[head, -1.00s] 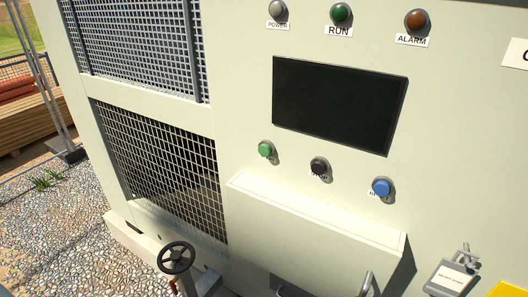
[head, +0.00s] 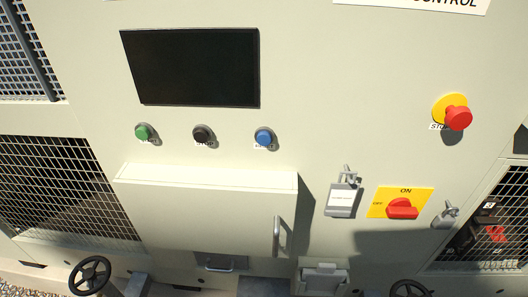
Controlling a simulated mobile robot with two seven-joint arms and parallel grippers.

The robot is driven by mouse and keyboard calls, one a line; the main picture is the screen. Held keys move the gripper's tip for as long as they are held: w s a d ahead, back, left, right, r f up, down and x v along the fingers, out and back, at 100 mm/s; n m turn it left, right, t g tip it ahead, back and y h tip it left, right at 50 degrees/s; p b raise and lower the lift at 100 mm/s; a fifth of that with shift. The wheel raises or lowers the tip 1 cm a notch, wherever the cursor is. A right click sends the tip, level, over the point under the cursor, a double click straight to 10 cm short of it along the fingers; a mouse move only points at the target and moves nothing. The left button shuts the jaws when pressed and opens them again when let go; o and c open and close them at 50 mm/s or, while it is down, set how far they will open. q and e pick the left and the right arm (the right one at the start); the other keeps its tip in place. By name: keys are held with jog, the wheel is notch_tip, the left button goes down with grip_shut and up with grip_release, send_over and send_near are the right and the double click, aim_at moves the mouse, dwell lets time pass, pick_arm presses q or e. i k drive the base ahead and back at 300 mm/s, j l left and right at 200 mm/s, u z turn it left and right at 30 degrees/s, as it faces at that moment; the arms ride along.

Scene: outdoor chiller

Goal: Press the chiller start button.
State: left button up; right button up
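A green button (head: 143,132) sits on the cream chiller panel, below the left part of a dark screen (head: 191,67). Its label is partly hidden by the button and cannot be read. A black button (head: 202,135) sits to its right, and a blue button (head: 264,138) is further right. The black button's label is also partly covered. Neither of my grippers shows in the head view.
A ledge-like box (head: 207,178) with a handle juts out below the buttons. A red emergency stop (head: 458,117) is at right. A red rotary switch on a yellow plate (head: 385,202) reads ON. Black handwheels (head: 90,275) stand low in front.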

aim_at(143, 133)
jog(key=k+j, duration=0.3)
jog(key=j, duration=0.2)
jog(key=u, duration=1.65)
